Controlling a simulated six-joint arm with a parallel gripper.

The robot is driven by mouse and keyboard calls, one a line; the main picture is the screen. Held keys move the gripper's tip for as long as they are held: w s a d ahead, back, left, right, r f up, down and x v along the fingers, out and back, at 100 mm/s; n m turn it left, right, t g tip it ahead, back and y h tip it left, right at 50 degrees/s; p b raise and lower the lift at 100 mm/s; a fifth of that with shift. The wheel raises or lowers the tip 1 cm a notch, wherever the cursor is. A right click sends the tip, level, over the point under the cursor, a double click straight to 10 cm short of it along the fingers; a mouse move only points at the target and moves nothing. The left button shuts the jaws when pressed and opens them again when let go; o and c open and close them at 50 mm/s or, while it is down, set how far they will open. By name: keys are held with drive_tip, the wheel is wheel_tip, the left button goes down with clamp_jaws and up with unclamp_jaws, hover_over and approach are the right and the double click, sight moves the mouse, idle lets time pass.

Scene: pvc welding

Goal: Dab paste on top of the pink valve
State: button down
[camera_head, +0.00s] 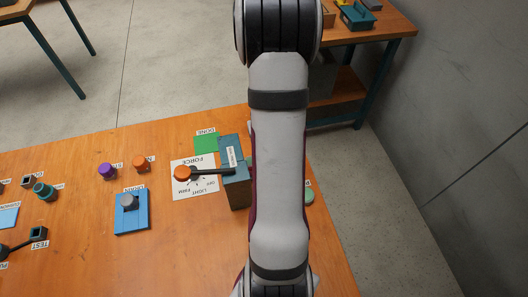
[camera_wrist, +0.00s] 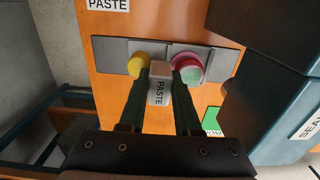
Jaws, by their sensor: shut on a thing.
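In the wrist view my gripper (camera_wrist: 161,88) is shut on a pale block labelled PASTE (camera_wrist: 158,88), held between its two dark fingers. Just beyond the fingertips is a round pink piece (camera_wrist: 186,58) with a pale green face, which I take for the pink valve. It sits beside a yellow round piece (camera_wrist: 138,65) on a grey strip (camera_wrist: 112,50). The block partly overlaps the strip in the picture; I cannot tell whether it touches the pink piece. In the head view my arm hides the gripper and the strip.
A teal box (camera_head: 235,172) stands left of my arm, beside a FORCE card with an orange-knobbed lever (camera_head: 184,173). It looms at the right of the wrist view (camera_wrist: 285,105). A green DONE mat (camera_head: 207,144) and a blue block (camera_head: 132,220) lie farther left. A round green piece (camera_head: 308,196) is right of my arm.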

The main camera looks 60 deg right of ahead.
drive_tip(key=s+d, duration=0.3)
drive_tip(key=shift+s+d, duration=0.15)
drive_tip(key=shift+s, duration=0.1)
drive_tip(key=shift+w+a, duration=2.2)
drive_tip(key=shift+w, duration=0.1)
wheel_tip(320, 180, up, 9)
